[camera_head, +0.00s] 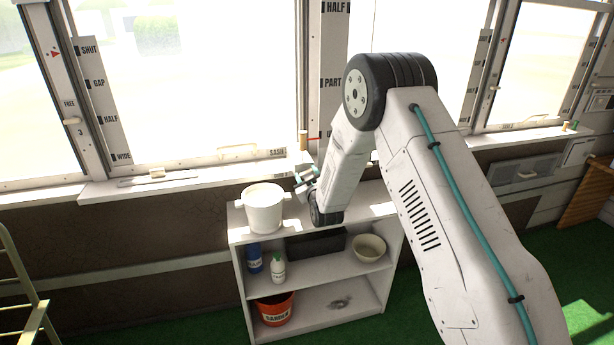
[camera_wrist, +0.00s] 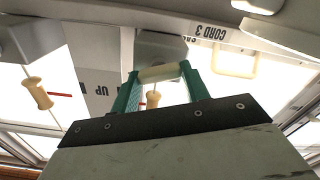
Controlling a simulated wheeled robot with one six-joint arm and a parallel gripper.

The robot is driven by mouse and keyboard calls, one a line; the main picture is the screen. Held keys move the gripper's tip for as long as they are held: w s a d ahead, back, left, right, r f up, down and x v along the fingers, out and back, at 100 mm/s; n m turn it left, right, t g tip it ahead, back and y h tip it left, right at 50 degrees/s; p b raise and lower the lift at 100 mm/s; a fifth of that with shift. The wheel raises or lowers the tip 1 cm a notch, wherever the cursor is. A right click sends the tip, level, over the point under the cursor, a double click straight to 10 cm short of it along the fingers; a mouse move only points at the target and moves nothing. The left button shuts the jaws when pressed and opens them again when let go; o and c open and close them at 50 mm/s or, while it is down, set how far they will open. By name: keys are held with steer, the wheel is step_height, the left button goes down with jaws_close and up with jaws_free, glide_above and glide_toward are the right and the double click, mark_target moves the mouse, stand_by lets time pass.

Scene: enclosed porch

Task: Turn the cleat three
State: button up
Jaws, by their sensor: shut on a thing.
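My gripper (camera_head: 305,180) shows in the head view in front of the window sill, just right of the white bucket. In the wrist view its teal fingers (camera_wrist: 158,85) are shut on a cream bar (camera_wrist: 160,73), which lies across them below a grey block (camera_wrist: 160,45). No number shows on the bar itself, so I cannot tell whether it is cleat three. A "CORD 3" label (camera_wrist: 210,32) is close by on the right. In the head view a small cream knob (camera_head: 72,122) sits on the left post, between "FREE" and "3".
A white bucket (camera_head: 263,210) stands on the white shelf unit (camera_head: 240,255), close to my gripper. A bowl (camera_head: 369,248) is on the shelf below. Wooden cord pulls (camera_wrist: 38,92) hang near red pointers. A cream sash handle (camera_wrist: 235,60) is to the right. A ladder (camera_head: 20,290) stands left.

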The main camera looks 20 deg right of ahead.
steer(key=n, duration=1.3)
steer(key=shift+a+f, duration=0.15)
steer(key=shift+f, duration=0.05)
steer(key=shift+n, duration=0.4)
steer(key=o, duration=1)
steer(key=s, duration=0.7)
steer(key=shift+s, duration=0.4)
